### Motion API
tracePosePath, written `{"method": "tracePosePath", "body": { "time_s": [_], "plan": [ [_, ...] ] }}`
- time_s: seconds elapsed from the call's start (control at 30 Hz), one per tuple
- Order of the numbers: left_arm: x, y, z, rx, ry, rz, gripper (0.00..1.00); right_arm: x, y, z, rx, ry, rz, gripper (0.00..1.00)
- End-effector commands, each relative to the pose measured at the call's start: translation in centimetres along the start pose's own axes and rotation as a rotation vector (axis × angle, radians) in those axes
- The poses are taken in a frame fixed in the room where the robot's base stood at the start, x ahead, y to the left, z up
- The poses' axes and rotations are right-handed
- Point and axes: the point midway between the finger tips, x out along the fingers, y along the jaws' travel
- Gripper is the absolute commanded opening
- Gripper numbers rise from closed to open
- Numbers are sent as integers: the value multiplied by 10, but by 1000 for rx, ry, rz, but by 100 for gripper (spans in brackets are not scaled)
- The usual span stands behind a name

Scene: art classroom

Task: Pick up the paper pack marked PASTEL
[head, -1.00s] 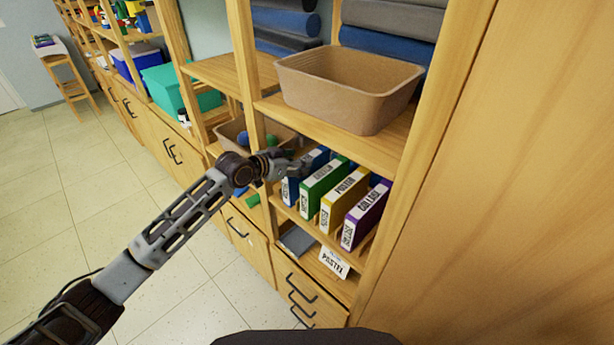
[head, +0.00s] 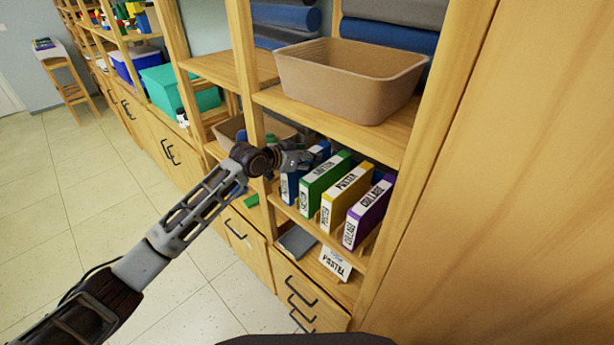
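A row of upright paper packs stands on a shelf of the wooden unit: a blue pack (head: 289,186), a green pack (head: 328,182), a yellow pack (head: 347,195) and a purple pack (head: 371,208). The purple label reads COLLAGE. The blue pack's label is partly covered by my gripper, and I cannot read it. A white card (head: 335,263) reading PASTEL is on the shelf below. My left gripper (head: 303,158) is at the upper part of the blue pack. I cannot tell whether its fingers are open or closed on it. My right gripper is out of view.
A tan bin (head: 345,85) sits on the shelf above the packs. A wooden upright (head: 252,105) is left of the gripper, with another bin (head: 228,130) behind the arm. A grey flat item (head: 297,241) lies below.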

Motion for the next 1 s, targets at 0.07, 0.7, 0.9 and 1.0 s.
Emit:
{"method": "tracePosePath", "body": {
  "time_s": [0.07,0.7,0.9,1.0],
  "plan": [
    [3,0,1,0,0,0,57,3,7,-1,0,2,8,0],
    [4,0,0,0,-1,0,47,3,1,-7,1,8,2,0],
    [4,0,0,0,-1,0,21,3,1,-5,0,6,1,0],
    [4,0,0,0,-1,0,8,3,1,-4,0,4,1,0]
  ]
}}
